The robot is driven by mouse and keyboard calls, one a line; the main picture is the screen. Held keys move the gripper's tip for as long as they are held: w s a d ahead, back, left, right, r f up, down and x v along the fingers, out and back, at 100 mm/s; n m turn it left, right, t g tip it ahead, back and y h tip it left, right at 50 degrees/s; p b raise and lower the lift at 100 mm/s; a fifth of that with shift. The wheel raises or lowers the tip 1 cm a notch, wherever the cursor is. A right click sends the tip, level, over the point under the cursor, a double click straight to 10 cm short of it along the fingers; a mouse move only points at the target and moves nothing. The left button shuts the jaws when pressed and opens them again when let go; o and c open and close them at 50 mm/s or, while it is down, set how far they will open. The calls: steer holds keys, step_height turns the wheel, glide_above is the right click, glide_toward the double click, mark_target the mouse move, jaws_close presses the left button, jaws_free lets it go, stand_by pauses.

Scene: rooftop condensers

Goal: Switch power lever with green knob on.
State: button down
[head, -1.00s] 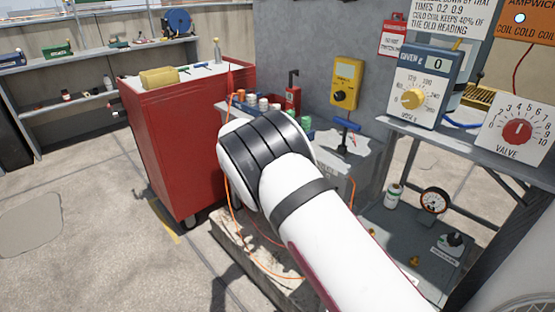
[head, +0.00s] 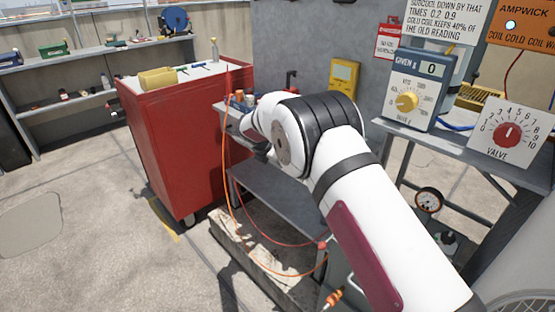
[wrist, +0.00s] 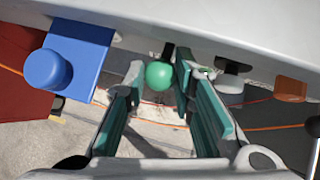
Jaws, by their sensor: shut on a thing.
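The green knob (wrist: 159,76) is a round ball on a dark stem, at the upper middle of the wrist view. My gripper (wrist: 160,82) has one teal-padded finger on each side of it and is shut on it at the fingertips. The stem runs up to the edge of the grey bench above it. The lever's base and its on or off marks cannot be made out. In the head view my arm hides the gripper and the green knob.
A blue knob on a blue block (wrist: 82,55) is left of my gripper. A pale grey knob (wrist: 230,85) and an orange knob (wrist: 290,89) are on the right. A red cabinet (head: 180,140) stands left of my arm; orange cables (head: 227,180) hang below the bench.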

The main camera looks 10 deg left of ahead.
steer(key=c, duration=1.3)
jaws_free()
steer(key=shift+c, duration=0.2)
steer(key=shift+r, duration=0.1)
steer(key=v, duration=1.1)
steer(key=shift+s+r, duration=0.25)
steer(key=shift+s, duration=0.05)
steer(key=shift+a, duration=0.1)
